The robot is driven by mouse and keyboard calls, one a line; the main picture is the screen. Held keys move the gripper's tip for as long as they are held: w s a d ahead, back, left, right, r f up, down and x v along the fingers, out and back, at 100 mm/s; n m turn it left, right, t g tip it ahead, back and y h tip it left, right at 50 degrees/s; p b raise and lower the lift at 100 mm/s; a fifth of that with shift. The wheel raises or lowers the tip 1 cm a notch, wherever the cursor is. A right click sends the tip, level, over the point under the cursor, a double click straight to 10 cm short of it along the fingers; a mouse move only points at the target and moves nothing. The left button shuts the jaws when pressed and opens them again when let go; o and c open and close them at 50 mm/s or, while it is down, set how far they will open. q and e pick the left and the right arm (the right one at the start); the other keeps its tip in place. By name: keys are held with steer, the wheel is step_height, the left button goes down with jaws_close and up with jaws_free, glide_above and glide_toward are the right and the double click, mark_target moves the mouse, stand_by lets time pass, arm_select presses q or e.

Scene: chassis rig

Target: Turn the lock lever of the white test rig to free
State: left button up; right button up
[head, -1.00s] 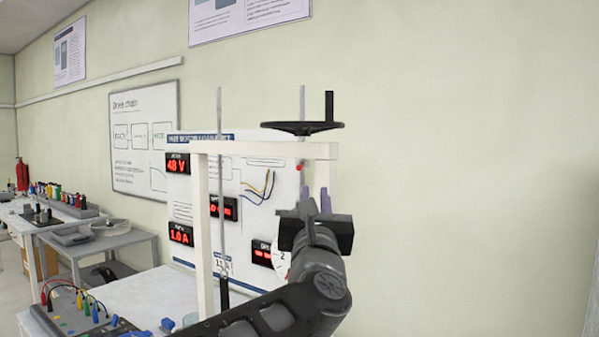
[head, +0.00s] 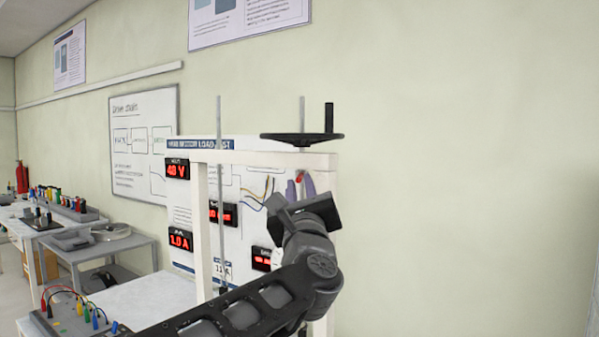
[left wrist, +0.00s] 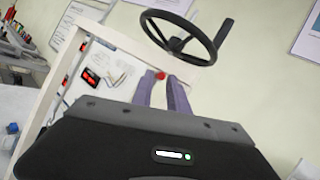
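The white test rig (head: 200,220) stands on a white table, with a black handwheel (head: 302,137) on top. The lock lever (head: 300,177) shows as a small red end below the rig's top beam, near the right post; it also shows in the left wrist view (left wrist: 161,75). My left gripper (head: 300,182) points up at it, its two purple fingers apart. In the left wrist view the red end appears between the fingertips (left wrist: 162,80); I cannot tell whether they touch it. My gripper body hides the lower right of the rig. My right gripper is out of view.
The handwheel and the rig's beam (head: 250,158) are close above my left gripper. A grey box with coloured leads (head: 75,312) sits at the lower left. A side table with trays (head: 100,240) stands farther left. The wall side at right is clear.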

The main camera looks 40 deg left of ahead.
mark_target(300, 175)
arm_select(q)
steer(key=shift+p+x, duration=0.65)
steer(key=shift+x, duration=1.2)
jaws_close()
